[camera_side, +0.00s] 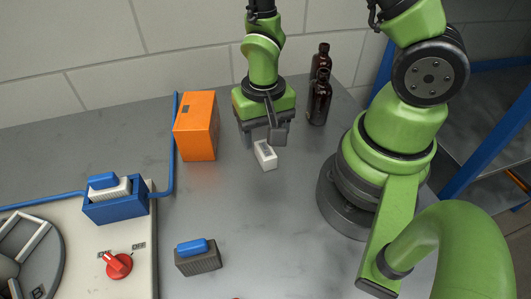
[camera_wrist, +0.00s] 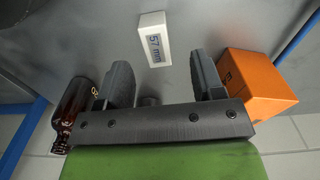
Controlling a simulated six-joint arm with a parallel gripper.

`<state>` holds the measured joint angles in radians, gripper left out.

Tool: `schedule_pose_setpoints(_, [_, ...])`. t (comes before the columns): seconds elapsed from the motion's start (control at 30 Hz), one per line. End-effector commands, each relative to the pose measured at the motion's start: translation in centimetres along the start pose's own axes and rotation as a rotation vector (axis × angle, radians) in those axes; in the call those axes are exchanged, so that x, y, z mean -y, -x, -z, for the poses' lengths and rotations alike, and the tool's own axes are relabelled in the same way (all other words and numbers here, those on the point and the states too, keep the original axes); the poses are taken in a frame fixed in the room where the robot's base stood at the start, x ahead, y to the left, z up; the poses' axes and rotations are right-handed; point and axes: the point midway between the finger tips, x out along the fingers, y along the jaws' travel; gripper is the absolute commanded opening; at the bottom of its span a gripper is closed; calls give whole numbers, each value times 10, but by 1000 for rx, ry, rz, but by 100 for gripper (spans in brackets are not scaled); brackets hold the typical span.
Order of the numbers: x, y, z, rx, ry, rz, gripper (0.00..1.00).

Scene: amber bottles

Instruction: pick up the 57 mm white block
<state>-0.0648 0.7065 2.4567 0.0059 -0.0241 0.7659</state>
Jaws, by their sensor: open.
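The white block (camera_side: 265,155) lies on the grey table just in front of my gripper in the side view. In the wrist view the white block (camera_wrist: 154,40) shows its "57 mm" label and sits beyond the fingertips, between their lines and apart from them. My gripper (camera_side: 264,135) points down over the table, close behind the block. In the wrist view my gripper (camera_wrist: 164,72) has its two dark fingers spread with nothing between them. The block's far end is partly hidden by a finger in the side view.
An orange box (camera_side: 197,127) stands left of my gripper. Two amber bottles (camera_side: 319,98) stand behind it to the right. A dark block with a blue top (camera_side: 198,257) and a blue holder (camera_side: 116,205) are at the front left. The table in front of the white block is clear.

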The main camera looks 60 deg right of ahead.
Motion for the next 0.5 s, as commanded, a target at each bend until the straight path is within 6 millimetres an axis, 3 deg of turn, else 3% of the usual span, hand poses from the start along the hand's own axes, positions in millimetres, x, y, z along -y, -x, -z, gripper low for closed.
schedule_pose_setpoints(0.27, [-2,-16,2,2,-1,-1,62])
schedule_pose_setpoints(0.5, [-6,-47,7,3,-1,-3,62])
